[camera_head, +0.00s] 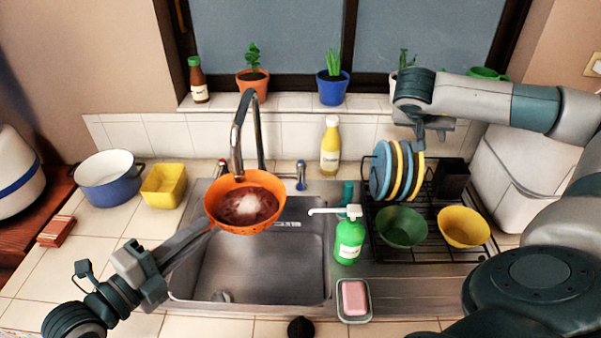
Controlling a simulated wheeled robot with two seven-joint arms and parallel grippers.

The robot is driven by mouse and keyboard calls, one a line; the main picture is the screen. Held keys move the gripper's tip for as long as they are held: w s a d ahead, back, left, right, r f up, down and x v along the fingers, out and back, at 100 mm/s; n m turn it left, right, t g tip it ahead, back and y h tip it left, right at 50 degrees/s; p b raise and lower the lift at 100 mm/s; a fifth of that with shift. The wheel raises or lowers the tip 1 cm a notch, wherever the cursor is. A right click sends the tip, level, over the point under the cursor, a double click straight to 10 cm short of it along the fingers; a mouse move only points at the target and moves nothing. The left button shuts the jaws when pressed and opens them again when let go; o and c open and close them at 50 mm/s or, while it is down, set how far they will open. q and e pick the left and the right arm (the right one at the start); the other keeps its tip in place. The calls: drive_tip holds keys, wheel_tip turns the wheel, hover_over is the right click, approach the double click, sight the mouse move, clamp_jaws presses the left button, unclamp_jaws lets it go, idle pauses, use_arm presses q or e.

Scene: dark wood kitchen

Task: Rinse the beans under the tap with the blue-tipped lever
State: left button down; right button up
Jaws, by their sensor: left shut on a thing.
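An orange colander (270,222) with dark red beans (235,209) hangs over the sink's left part, below the spout of the tap (237,140). A whitish patch lies on the beans; I cannot make out a clear water stream. My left gripper (158,268) is shut on the colander's grey handle (190,241), lower left. The blue-tipped lever (301,175) stands right of the tap, and a red-tipped lever (222,167) stands left, partly behind the colander. My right gripper (432,138) is above the dish rack, away from the levers; its finger opening is unclear.
The steel sink (262,272) is otherwise clear. A green soap bottle (349,240) stands on its right edge, near a soap dish (354,300). A yellow bottle (330,150) stands behind the blue-tipped lever. The dish rack (425,252) holds plates and bowls.

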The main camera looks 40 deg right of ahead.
drive_tip(key=w+a+m+y, duration=0.1)
drive_tip(key=w+m, duration=0.2)
drive_tip(key=w+a+r+m+t+y, duration=0.1)
drive_tip(key=w+a+m, duration=0.1)
drive_tip(key=w+m, duration=0.1)
drive_tip(key=w+a+m+y, duration=0.1)
drive_tip(key=w+a+m, duration=0.1)
drive_tip(key=w+m, duration=0.1)
drive_tip(key=shift+w+r+m+t, duration=0.15)
drive_tip(key=shift+w+m+t, duration=0.2)
drive_tip(key=shift+w, duration=0.45)
drive_tip(key=w+a+r+m+t+y, duration=0.2)
drive_tip(key=w+a+m+y, duration=0.1)
drive_tip(key=w+a+m, duration=0.5)
drive_tip(key=m+g+y, duration=0.3)
drive_tip(key=m+g, duration=0.2)
drive_tip(key=m, duration=0.8)
hover_over(301, 178)
drive_tip(key=shift+a+f, duration=0.1)
drive_tip(key=shift+f, duration=1.8)
drive_tip(key=shift+f, duration=6)
drive_tip(key=shift+c, duration=0.6)
clamp_jaws()
